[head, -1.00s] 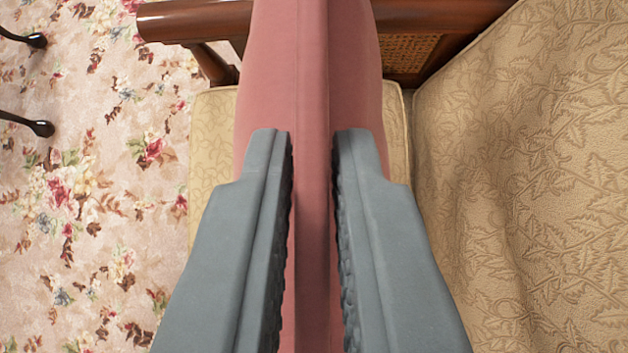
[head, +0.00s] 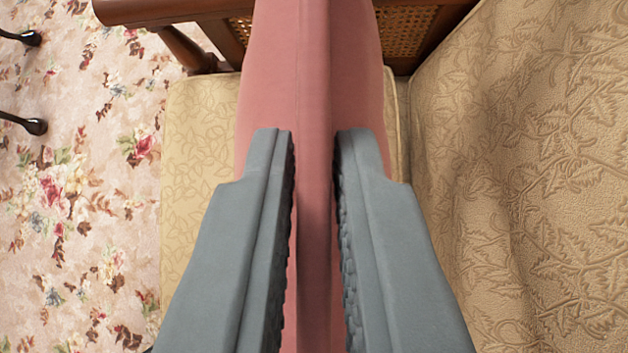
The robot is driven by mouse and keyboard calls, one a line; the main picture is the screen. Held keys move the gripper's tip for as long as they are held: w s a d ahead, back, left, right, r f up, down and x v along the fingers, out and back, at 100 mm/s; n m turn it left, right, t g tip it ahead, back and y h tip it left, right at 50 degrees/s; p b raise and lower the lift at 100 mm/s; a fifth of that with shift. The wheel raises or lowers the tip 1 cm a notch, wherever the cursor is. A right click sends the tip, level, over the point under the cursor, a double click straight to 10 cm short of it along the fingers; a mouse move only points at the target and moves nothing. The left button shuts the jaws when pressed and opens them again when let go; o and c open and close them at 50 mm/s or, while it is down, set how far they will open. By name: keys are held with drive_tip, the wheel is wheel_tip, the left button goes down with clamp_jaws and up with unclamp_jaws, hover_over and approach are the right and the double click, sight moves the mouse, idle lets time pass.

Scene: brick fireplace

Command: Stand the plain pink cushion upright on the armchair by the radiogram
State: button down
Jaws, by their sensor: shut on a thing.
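The plain pink cushion (head: 313,80) is held edge-on between the two grey fingers of my gripper (head: 314,150), its seam running down the middle of the view. My gripper is shut on it. The cushion is over the armchair's patterned gold seat (head: 200,150), with the armchair's gold backrest (head: 530,180) to the right, a strip of seat showing between them. The cushion's lower edge is hidden, so I cannot tell whether it touches the seat.
The armchair's wooden arm (head: 170,12) with cane panel (head: 405,30) crosses the top, behind the cushion. Floral carpet (head: 80,200) lies to the left, with two dark thin furniture feet (head: 36,126) at the far left edge. The radiogram is not in view.

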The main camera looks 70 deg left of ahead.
drive_tip(key=shift+m+g+y, duration=0.3)
drive_tip(key=shift+y, duration=0.2)
drive_tip(key=shift+w+d+f, duration=0.1)
drive_tip(key=shift+w+d, duration=0.3)
drive_tip(key=shift+d, duration=0.25)
drive_tip(key=shift+w+d+f, duration=0.1)
drive_tip(key=shift+w+d, duration=0.25)
drive_tip(key=shift+d, duration=0.35)
drive_tip(key=shift+w+d+f, duration=0.1)
drive_tip(key=shift+w+d, duration=0.3)
drive_tip(key=shift+d, duration=0.25)
drive_tip(key=shift+d, duration=0.15)
drive_tip(key=shift+w+d+f, duration=0.15)
drive_tip(key=shift+w+d, duration=0.25)
drive_tip(key=shift+d, duration=0.3)
drive_tip(key=shift+w+d+f, duration=0.1)
drive_tip(key=shift+w+d, duration=0.3)
drive_tip(key=shift+d, duration=0.3)
drive_tip(key=shift+w+d+f, duration=0.15)
drive_tip(key=shift+w+d, duration=0.25)
drive_tip(key=shift+d, duration=0.3)
drive_tip(key=c, duration=1.4)
unclamp_jaws()
wheel_tip(320, 180, up, 10)
